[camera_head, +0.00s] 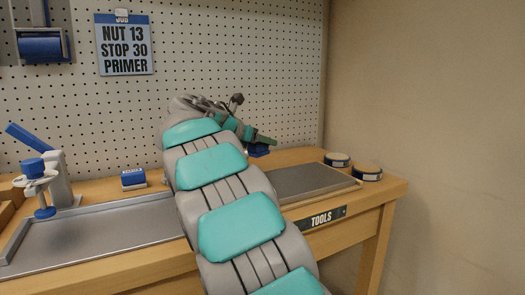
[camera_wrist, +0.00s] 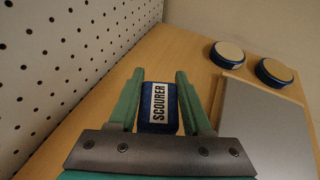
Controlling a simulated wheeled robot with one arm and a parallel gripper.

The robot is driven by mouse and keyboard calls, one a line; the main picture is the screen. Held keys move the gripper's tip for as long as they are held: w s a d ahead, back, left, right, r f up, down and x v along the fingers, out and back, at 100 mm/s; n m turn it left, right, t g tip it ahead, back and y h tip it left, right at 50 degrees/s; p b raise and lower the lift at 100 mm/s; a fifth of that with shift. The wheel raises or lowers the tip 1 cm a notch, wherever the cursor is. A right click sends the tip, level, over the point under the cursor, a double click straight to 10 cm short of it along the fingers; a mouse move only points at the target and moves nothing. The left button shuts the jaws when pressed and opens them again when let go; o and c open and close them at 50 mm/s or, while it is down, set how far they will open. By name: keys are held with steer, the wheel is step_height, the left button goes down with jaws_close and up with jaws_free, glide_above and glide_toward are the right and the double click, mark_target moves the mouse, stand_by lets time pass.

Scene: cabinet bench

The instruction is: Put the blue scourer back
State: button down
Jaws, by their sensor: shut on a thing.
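My gripper (camera_wrist: 160,74) is shut on the blue scourer (camera_wrist: 158,110), which sits between the two green fingers with its white "SCOURER" label facing the wrist camera. In the head view my gripper (camera_head: 262,142) reaches over the back right of the bench, near the pegboard. A little of the blue scourer (camera_head: 259,152) shows beneath the fingertips; my arm hides the rest of that area. I cannot tell whether the scourer touches the bench top.
Two round blue-rimmed tins (camera_head: 337,159) (camera_head: 368,173) stand at the bench's right end, beside a grey mat (camera_head: 305,180). A small blue labelled block (camera_head: 133,179) sits behind the metal tray (camera_head: 110,230). A blue-handled clamp (camera_head: 50,180) stands at left. Bare wood (camera_wrist: 165,55) lies beyond my fingertips.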

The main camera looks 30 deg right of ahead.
mark_target(262, 163)
steer(key=shift+w+d+f, duration=0.1)
steer(key=shift+w+d, duration=0.1)
steer(key=shift+w, duration=0.35)
steer(key=shift+w+d, duration=0.2)
steer(key=shift+w, duration=0.3)
steer(key=shift+w+d+f, duration=0.15)
steer(key=shift+w+f, duration=0.1)
steer(key=shift+w, duration=0.05)
steer(key=shift+f, duration=1.6)
steer(key=shift+c, duration=1.7)
jaws_free()
steer(key=shift+f, duration=0.15)
steer(key=shift+r, duration=0.2)
steer(key=v, duration=1.2)
